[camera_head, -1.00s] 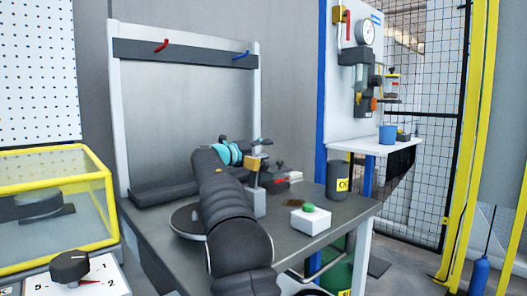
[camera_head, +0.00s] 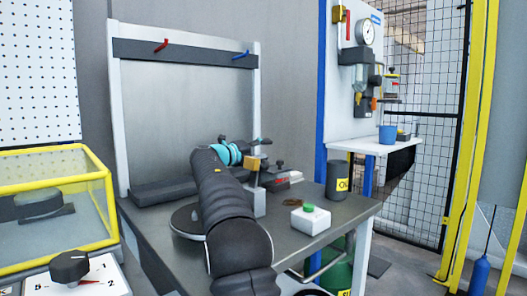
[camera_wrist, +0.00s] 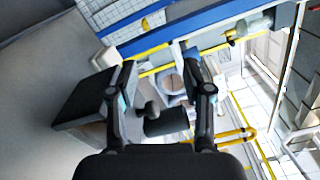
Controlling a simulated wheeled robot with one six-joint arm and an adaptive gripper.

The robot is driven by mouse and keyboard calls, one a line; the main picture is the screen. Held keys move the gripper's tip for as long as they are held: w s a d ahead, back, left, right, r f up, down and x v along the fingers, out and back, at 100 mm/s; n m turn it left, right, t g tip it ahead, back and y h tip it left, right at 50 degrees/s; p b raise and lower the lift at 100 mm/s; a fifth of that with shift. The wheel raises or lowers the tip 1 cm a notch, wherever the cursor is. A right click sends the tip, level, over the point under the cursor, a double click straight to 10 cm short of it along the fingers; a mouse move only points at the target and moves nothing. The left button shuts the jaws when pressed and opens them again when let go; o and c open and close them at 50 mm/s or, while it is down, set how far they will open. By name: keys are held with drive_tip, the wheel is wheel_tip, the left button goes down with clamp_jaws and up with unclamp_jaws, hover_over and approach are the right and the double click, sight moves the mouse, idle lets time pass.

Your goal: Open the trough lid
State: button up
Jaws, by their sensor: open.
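I cannot pick out the trough lid with certainty. A long dark grey trough-like body (camera_head: 165,190) lies along the back left of the table, partly behind my arm. My gripper (camera_wrist: 158,82) is open in the wrist view, its two black fingers apart with nothing held between them. Beyond the fingers are a grey round knob (camera_wrist: 151,109), a dark cylinder (camera_wrist: 168,122) and a dark box (camera_wrist: 85,97). In the head view my arm reaches over the table, and its end is small and mixed with dark parts near a tan block (camera_head: 258,163) on a post.
The grey table (camera_head: 320,245) holds a white box with a green button (camera_head: 310,218) and a dark canister (camera_head: 338,180). A yellow-framed clear case (camera_head: 52,205) and a black dial (camera_head: 70,267) stand at the left. A side shelf (camera_head: 360,147) bears a blue cup (camera_head: 387,134).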

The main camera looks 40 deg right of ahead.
drive_tip(key=a, duration=1.1)
drive_tip(key=shift+s+a, duration=0.35)
drive_tip(key=shift+s, duration=0.1)
